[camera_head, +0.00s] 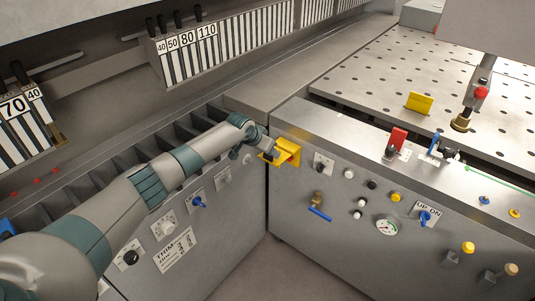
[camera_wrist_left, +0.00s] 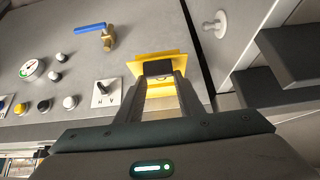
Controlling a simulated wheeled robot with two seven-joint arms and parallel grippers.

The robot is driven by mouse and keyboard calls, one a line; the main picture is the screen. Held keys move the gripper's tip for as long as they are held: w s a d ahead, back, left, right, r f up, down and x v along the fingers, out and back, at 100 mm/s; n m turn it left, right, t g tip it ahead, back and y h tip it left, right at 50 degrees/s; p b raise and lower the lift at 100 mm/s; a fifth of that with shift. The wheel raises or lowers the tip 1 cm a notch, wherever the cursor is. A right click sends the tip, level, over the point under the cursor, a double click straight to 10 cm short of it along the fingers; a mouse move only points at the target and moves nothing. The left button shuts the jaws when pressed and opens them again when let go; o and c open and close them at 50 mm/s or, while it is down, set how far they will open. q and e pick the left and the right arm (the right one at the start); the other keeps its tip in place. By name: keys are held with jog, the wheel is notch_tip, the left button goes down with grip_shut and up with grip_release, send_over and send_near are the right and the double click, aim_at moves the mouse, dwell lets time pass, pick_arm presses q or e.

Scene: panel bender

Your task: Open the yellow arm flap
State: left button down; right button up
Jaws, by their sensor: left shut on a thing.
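The yellow arm flap (camera_head: 286,151) sits at the left corner of the machine's front control panel, near its top edge. It also shows in the left wrist view (camera_wrist_left: 177,64), between and beyond my fingertips. My left gripper (camera_head: 270,154) reaches it from the left. In the left wrist view my left gripper (camera_wrist_left: 159,75) is shut on the flap, and its fingers hide part of it. The flap stands out from the panel, with a reddish spot inside. My right gripper is not in view.
The grey front panel (camera_head: 340,230) carries a black rotary switch (camera_head: 320,167), a blue-handled valve (camera_head: 319,214), a gauge (camera_head: 387,226) and several buttons. A side panel with knobs lies under my left arm.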

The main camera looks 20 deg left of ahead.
pick_arm(q)
jog(key=shift+w+d+r, duration=0.2)
jog(key=shift+r, duration=0.1)
jog(key=c, duration=1.6)
grip_release()
jog(key=o, duration=0.4)
jog(key=shift+w+f, duration=0.1)
jog(key=shift+f, duration=0.05)
jog(key=shift+w+d+f, duration=0.1)
jog(key=shift+f, duration=0.15)
jog(key=shift+s+a+r, duration=0.15)
jog(key=shift+s+a, duration=0.05)
jog(key=shift+s, duration=0.1)
jog(key=shift+s+a+r, duration=0.2)
jog(key=shift+s+r, duration=0.15)
jog(key=shift+r, duration=0.15)
jog(key=b+v, duration=0.3)
jog(key=v, duration=1.2)
jog(key=shift+r+b, duration=0.35)
